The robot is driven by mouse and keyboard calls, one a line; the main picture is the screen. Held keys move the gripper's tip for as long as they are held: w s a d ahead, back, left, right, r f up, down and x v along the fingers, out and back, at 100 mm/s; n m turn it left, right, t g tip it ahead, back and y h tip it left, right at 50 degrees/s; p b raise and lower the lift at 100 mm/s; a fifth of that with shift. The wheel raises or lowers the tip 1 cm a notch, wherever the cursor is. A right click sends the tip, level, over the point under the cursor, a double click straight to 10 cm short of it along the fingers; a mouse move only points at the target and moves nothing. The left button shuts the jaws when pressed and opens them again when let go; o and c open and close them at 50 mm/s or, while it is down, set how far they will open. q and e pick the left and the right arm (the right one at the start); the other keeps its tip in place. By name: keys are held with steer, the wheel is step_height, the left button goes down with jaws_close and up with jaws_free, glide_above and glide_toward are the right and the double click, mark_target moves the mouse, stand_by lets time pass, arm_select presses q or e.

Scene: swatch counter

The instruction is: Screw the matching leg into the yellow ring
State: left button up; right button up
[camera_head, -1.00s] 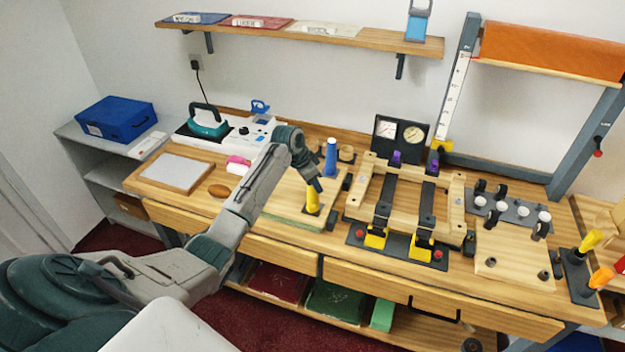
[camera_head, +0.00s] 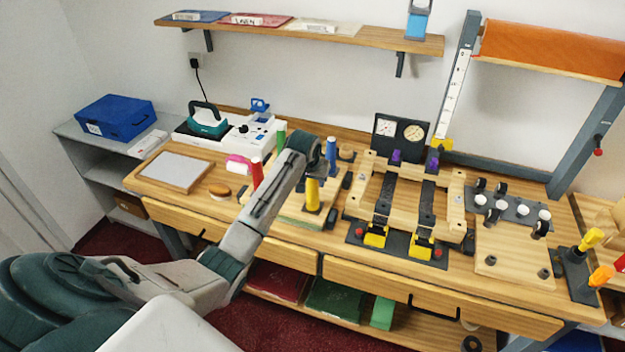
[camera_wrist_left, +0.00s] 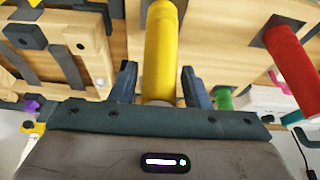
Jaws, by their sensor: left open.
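A yellow leg (camera_head: 312,196) stands upright on a wooden board (camera_head: 292,212) in the middle of the counter. My left gripper (camera_head: 316,175) is at its upper part, partly hidden by my own wrist. In the left wrist view the yellow leg (camera_wrist_left: 160,50) lies between the two fingers of the open left gripper (camera_wrist_left: 158,82), with a gap on each side. A red leg (camera_head: 257,172), a green leg (camera_head: 281,136) and a blue leg (camera_head: 331,157) stand around it. I cannot make out a yellow ring. My right gripper is not in view.
A wooden frame (camera_head: 455,205) with black straps and yellow clamps stands just right of the leg. An iron (camera_head: 207,121) and a pale pad (camera_head: 175,171) are on the left.

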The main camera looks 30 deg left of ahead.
arm_select(q)
steer(key=n+y, duration=0.1)
steer(key=n, duration=0.1)
steer(key=n+g, duration=0.1)
steer(key=n, duration=0.2)
steer(key=shift+d+y, duration=0.15)
steer(key=shift+y, duration=0.25)
steer(key=n+g, duration=0.1)
steer(key=n, duration=0.2)
steer(key=n+y, duration=0.1)
steer(key=n, duration=0.2)
steer(key=shift+g, duration=0.4)
steer(key=c, duration=0.7)
steer(key=m+t, duration=0.1)
steer(key=m, duration=0.2)
steer(key=shift+m, duration=0.3)
steer(key=shift+c, duration=0.2)
steer(key=m, duration=0.2)
steer(key=m+t+h, duration=0.1)
steer(key=m, duration=0.1)
steer(key=shift+a, duration=0.2)
steer(key=m+t+h, duration=0.1)
steer(key=m+h, duration=0.1)
steer(key=m, duration=0.2)
steer(key=m+h, duration=0.1)
steer(key=m, duration=0.2)
steer(key=shift+d, duration=0.1)
